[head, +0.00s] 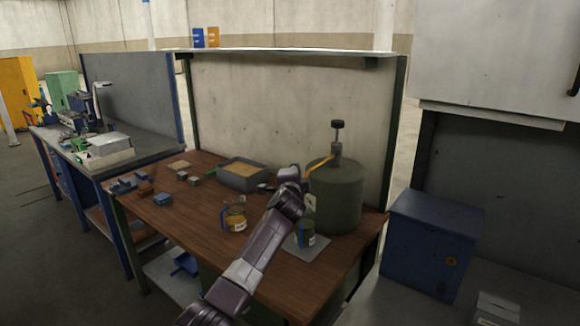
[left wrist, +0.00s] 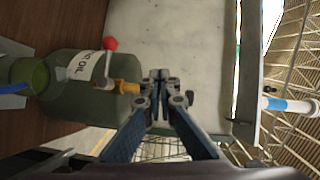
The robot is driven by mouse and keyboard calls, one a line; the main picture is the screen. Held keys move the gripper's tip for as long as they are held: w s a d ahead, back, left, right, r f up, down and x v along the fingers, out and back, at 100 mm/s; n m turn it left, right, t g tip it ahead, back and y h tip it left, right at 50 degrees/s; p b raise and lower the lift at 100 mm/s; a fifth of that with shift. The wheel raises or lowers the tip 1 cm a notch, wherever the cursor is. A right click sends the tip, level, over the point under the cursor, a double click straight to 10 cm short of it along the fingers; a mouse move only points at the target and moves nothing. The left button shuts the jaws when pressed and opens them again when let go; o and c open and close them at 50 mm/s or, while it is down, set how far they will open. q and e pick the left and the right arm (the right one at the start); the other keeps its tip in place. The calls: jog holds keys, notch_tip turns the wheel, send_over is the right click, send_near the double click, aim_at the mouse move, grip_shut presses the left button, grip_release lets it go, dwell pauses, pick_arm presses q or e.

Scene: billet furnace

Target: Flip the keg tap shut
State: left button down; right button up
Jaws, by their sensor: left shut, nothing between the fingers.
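In the left wrist view the keg (left wrist: 65,98) appears sideways with an oil label. There the brass tap (left wrist: 126,87) has a grey lever ending in a red ball (left wrist: 110,44). My left gripper (head: 290,174) is shut and empty in front of the keg's upper left side. Its fingertips (left wrist: 158,76) appear just beside the tap, apart from it in the picture. My right gripper is not in view.
A green-filled jug (head: 305,235) stands on a grey mat below the keg's front. An amber jug (head: 235,218), a grey tray (head: 242,175) and small blocks lie on the bench (head: 190,215). A blue cabinet (head: 430,245) stands to the right.

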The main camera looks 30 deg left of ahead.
pick_arm(q)
jog(key=s+r+b, duration=0.1)
jog(key=s+r, duration=0.2)
jog(key=s, duration=0.3)
jog(key=shift+s+d, duration=0.2)
jog(key=shift+s, duration=0.1)
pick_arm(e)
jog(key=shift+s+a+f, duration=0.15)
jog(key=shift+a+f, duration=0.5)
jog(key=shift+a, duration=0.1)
pick_arm(q)
jog(key=shift+r, duration=0.1)
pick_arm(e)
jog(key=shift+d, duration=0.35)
pick_arm(q)
jog(key=shift+d, duration=0.1)
